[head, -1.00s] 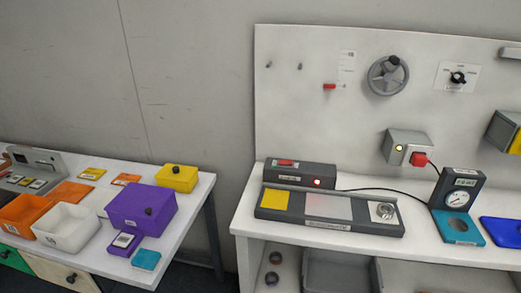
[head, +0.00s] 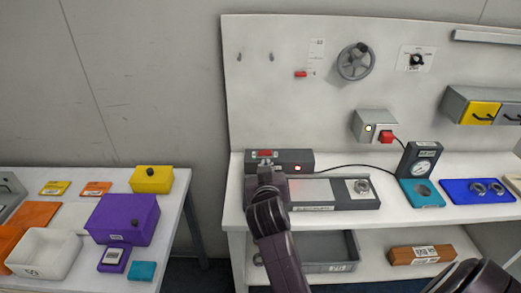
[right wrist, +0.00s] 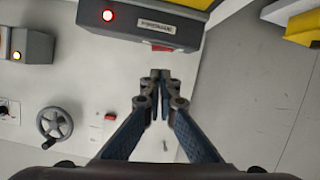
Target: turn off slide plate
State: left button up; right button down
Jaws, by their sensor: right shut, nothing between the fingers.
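The slide plate unit shows in the head view as a long dark base (head: 338,205) with a pale plate (head: 312,190) and a metal piece (head: 360,186) on top. My right gripper (head: 265,165) is shut and empty in front of the switch, hiding the base's left end. In the right wrist view, the shut fingertips (right wrist: 161,76) are close to the red switch (right wrist: 162,47); contact cannot be told. The lamp is lit there too (right wrist: 107,15). My left gripper is not in view.
A grey box with a red button (head: 386,138), a handwheel (head: 356,62) and a small knob (head: 416,60) are on the back panel. A gauge stand (head: 421,164) and blue tray (head: 455,196) stand to the right. A purple box (head: 122,220) sits on the left table.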

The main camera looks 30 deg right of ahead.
jog(key=r, duration=0.1)
jog(key=w+r, duration=0.1)
jog(key=r, duration=0.1)
jog(key=shift+w+d+h, duration=0.3)
jog(key=shift+d+h, duration=0.1)
jog(key=shift+f, duration=0.1)
jog(key=p, duration=0.3)
send_over(268, 151)
jog(key=s+a, duration=0.2)
notch_tip(268, 151, down, 2)
jog(key=shift+a+f, duration=0.1)
jog(key=f, duration=0.3)
jog(key=shift+s+d+f+p, duration=0.1)
jog(key=shift+d+f+p, duration=0.1)
jog(key=shift+p, duration=0.1)
jog(key=shift+f+t, duration=0.3)
jog(key=shift+f, duration=0.1)
